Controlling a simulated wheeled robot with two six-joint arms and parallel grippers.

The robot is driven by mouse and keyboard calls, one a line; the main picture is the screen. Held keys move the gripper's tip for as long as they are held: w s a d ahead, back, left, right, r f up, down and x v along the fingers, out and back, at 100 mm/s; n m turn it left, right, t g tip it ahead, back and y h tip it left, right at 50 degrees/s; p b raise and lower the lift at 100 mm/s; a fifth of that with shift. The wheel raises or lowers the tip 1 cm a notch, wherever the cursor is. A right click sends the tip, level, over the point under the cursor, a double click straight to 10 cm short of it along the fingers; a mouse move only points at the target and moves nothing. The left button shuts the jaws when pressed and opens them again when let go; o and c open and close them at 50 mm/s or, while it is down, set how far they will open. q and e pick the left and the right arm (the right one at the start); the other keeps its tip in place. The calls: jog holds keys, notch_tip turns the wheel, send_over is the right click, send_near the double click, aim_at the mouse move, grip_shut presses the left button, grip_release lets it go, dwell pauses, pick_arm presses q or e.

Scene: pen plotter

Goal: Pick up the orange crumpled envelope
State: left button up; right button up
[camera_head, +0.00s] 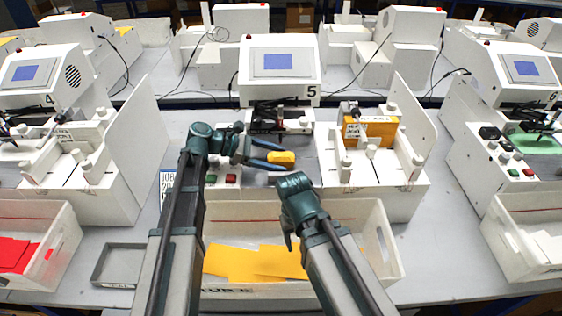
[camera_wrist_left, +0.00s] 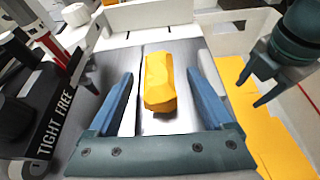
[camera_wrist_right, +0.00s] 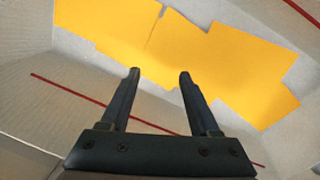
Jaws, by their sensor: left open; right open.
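The orange crumpled envelope (camera_head: 281,158) lies on the grey metal plate of the middle machine, in front of its plotter head. In the left wrist view the crumpled envelope (camera_wrist_left: 159,83) sits between the two blue fingers, with gaps on both sides. My left gripper (camera_head: 268,155) is open around or just above it; the exact height is hard to tell. My right gripper (camera_head: 287,240) is open and empty above the white bin (camera_head: 384,262); it also shows in the right wrist view (camera_wrist_right: 158,75), pointing at flat orange envelopes (camera_wrist_right: 195,55).
Flat orange envelopes (camera_head: 255,262) lie in the bin below the machine. An orange stack (camera_head: 381,130) stands in the holder at the right. Green and red buttons (camera_head: 231,179) are just left of the plate. White side panels (camera_head: 417,115) flank the machine.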

aim_at(276, 154)
pick_arm(q)
grip_shut()
jog(key=shift+r, duration=0.15)
pick_arm(e)
jog(key=shift+r, duration=0.2)
pick_arm(q)
jog(key=shift+r+p, duration=0.25)
jog(key=shift+p, duration=0.1)
pick_arm(e)
jog(key=shift+r, duration=0.2)
pick_arm(q)
notch_tip(276, 154, up, 3)
jog(key=p, duration=0.3)
jog(key=s+a, duration=0.3)
jog(key=s, duration=0.4)
jog(key=s+a+r+p, duration=0.1)
jog(key=s+a, duration=0.2)
jog(key=s, duration=0.4)
jog(key=shift+s+a, duration=0.15)
jog(key=shift+s, duration=0.25)
pick_arm(e)
notch_tip(276, 154, up, 4)
jog(key=shift+r, duration=0.15)
